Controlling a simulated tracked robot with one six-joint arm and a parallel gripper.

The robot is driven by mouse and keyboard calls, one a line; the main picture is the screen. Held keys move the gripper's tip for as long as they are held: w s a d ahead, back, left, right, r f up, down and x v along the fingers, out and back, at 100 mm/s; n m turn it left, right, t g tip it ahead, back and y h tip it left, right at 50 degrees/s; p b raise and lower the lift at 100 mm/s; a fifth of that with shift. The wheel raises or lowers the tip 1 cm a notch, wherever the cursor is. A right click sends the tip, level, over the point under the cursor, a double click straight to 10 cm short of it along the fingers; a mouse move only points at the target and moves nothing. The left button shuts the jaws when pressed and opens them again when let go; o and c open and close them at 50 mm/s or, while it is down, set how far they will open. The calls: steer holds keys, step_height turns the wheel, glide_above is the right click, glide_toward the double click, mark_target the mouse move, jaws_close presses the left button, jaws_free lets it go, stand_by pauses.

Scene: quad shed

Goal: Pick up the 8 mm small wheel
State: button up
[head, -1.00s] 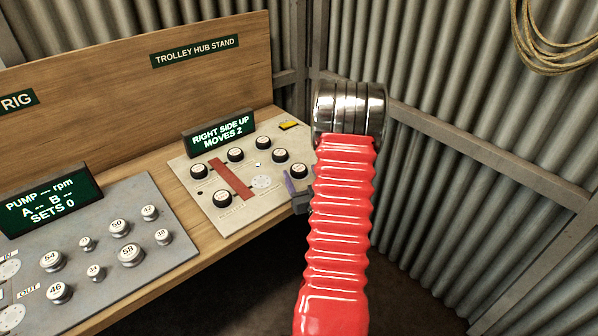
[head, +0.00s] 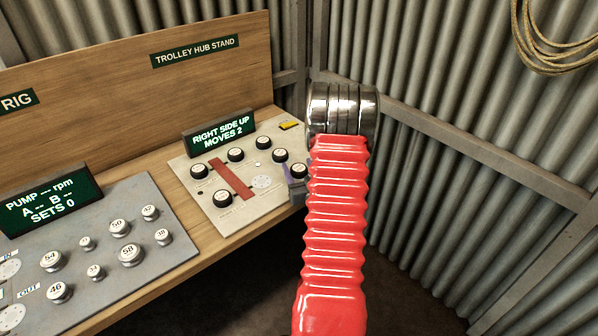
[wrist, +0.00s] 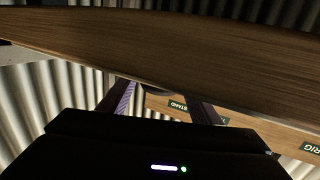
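Several small black wheels with white tops stand on the pale panel (head: 207,216) of the trolley hub stand in the head view. They include one at the front left (head: 222,198), one at the left (head: 199,171) and one at the right (head: 280,155). Their markings are too small to read, so I cannot tell which is the 8 mm small wheel. In the head view my gripper is at the panel's right edge, partly hidden by my red arm. In the wrist view its two fingers (wrist: 160,98) are apart, with nothing seen between them.
A red bar (head: 231,180) lies across the panel, and a sign (head: 218,134) reading "RIGHT SIDE UP MOVES 2" stands behind it. A grey pump panel (head: 145,262) with numbered knobs is at the left. The wooden bench edge (wrist: 190,55) crosses the wrist view close by.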

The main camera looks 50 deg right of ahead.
mark_target(299, 167)
steer(key=c, duration=0.9)
steer(key=shift+r, duration=0.1)
steer(key=shift+r, duration=4.9)
